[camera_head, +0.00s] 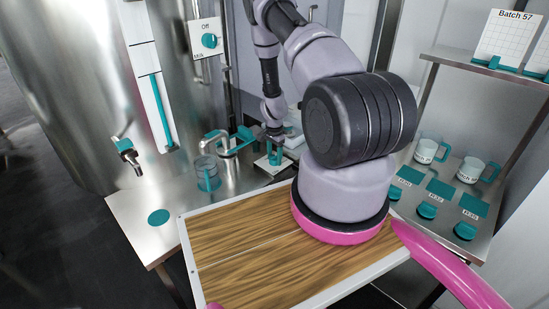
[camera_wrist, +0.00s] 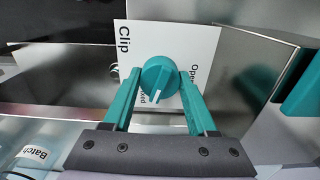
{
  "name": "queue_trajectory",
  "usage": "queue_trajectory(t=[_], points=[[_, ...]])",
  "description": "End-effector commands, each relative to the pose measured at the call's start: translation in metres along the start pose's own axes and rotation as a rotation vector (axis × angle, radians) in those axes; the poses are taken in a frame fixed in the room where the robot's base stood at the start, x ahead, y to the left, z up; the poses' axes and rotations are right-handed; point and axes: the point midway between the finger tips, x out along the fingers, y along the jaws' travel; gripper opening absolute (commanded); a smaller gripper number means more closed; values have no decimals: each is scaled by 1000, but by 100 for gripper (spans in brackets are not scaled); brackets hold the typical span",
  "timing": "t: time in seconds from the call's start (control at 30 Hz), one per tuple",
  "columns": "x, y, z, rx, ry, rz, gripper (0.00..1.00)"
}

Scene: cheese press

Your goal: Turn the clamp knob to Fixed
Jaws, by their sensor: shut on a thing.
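The clamp knob (camera_wrist: 160,76) is a round teal dial with a white pointer mark, in the middle of the wrist view. The mark points toward the bottom of the picture, toward my gripper. Behind the knob is a white plate (camera_wrist: 150,42) reading "Clip", with partly covered words, one starting "Ope" and one ending "xed". My gripper (camera_wrist: 160,84) has its two teal fingers on either side of the knob, shut on it. In the head view my gripper (camera_head: 274,134) is small at the back of the steel table, and I cannot make out the knob there.
A steel tank with a tap (camera_head: 127,152) stands left. A clear jug (camera_head: 206,174) is on the steel table (camera_head: 135,212) near a curved spout (camera_head: 215,140). A wooden board (camera_head: 235,262) lies in front. Shelves with cups (camera_head: 427,150) stand right.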

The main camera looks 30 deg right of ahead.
Motion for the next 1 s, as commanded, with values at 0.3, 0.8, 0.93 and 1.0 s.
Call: queue_trajectory(t=[0.3, 0.8, 0.93, 1.0], points=[[0, 0, 1, 180, -1, 1, 2], [0, 0, 1, 248, -1, 1, 2], [0, 0, 1, 248, -1, 1, 2], [0, 0, 1, 248, -1, 0, 2]])
